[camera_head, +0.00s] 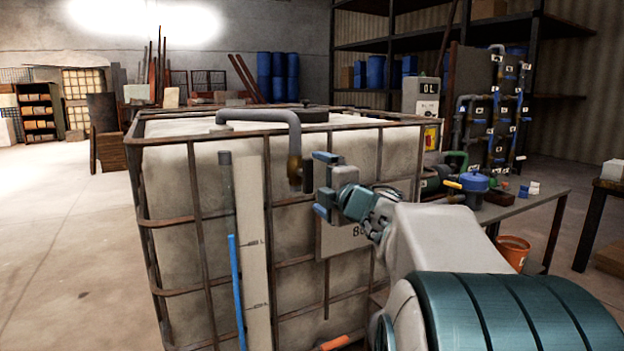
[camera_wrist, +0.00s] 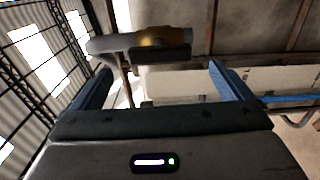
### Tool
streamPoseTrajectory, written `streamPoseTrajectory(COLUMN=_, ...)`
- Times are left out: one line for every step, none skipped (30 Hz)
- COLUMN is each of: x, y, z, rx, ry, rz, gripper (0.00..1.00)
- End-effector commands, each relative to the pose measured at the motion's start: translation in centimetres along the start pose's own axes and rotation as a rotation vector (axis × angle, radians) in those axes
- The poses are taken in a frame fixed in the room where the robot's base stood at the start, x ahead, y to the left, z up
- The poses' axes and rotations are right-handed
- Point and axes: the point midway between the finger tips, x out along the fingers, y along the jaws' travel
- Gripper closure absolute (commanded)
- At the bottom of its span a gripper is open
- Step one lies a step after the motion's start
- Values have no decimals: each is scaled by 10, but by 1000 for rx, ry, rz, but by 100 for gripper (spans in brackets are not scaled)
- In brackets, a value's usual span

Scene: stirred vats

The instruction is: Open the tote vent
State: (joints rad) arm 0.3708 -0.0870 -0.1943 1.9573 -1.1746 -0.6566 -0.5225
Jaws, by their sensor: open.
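The tote (camera_head: 345,135) is a pale tank in a rusty cage, in the middle of the head view. A grey bent vent pipe (camera_head: 262,116) runs over its top edge and turns down its front to a brass-coloured fitting (camera_head: 294,168). A dark flat handle (camera_head: 307,178) sits beside the fitting. In the wrist view the dark handle (camera_wrist: 160,54) lies across the brass part, beyond and between the fingers. My gripper (camera_head: 322,186) is open with blue fingers, just right of the handle. Its fingers also show in the wrist view (camera_wrist: 160,80), with nothing between them.
A sight tube with a blue column (camera_head: 236,290) and a pale scale strip (camera_head: 254,250) stand at the tote's front left. An orange handle (camera_head: 334,343) is low down. A bench (camera_head: 525,205) and an orange bucket (camera_head: 514,252) are at right. Floor at left is clear.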

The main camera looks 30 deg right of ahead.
Motion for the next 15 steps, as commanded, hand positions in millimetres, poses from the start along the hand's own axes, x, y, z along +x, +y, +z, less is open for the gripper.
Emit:
streamPoseTrajectory(x=-14, y=2, z=0, rx=0, ry=-2, rz=2, gripper=2)
streamPoseTrajectory(x=-20, y=2, z=1, rx=-1, ry=-2, rz=2, gripper=2)
streamPoseTrajectory(x=-29, y=2, z=0, rx=-1, ry=-3, rz=2, gripper=2)
streamPoseTrajectory(x=-36, y=2, z=0, rx=0, ry=-2, rz=2, gripper=2)
streamPoseTrajectory(x=-42, y=2, z=0, rx=-1, ry=-1, rz=2, gripper=2)
streamPoseTrajectory(x=-50, y=2, z=0, rx=-1, ry=-1, rz=2, gripper=2)
streamPoseTrajectory(x=-55, y=2, z=0, rx=0, ry=-2, rz=1, gripper=2)
streamPoseTrajectory(x=-60, y=2, z=0, rx=0, ry=-1, rz=2, gripper=2)
streamPoseTrajectory(x=-66, y=1, z=0, rx=0, ry=0, rz=1, gripper=2)
streamPoseTrajectory(x=-70, y=2, z=0, rx=-1, ry=0, rz=1, gripper=2)
streamPoseTrajectory(x=-73, y=2, z=0, rx=0, ry=0, rz=2, gripper=2)
streamPoseTrajectory(x=-77, y=1, z=0, rx=0, ry=0, rz=1, gripper=2)
streamPoseTrajectory(x=-80, y=1, z=0, rx=0, ry=0, rz=0, gripper=2)
streamPoseTrajectory(x=-82, y=0, z=0, rx=0, ry=0, rz=0, gripper=2)
streamPoseTrajectory(x=-84, y=0, z=0, rx=-1, ry=0, rz=0, gripper=2)
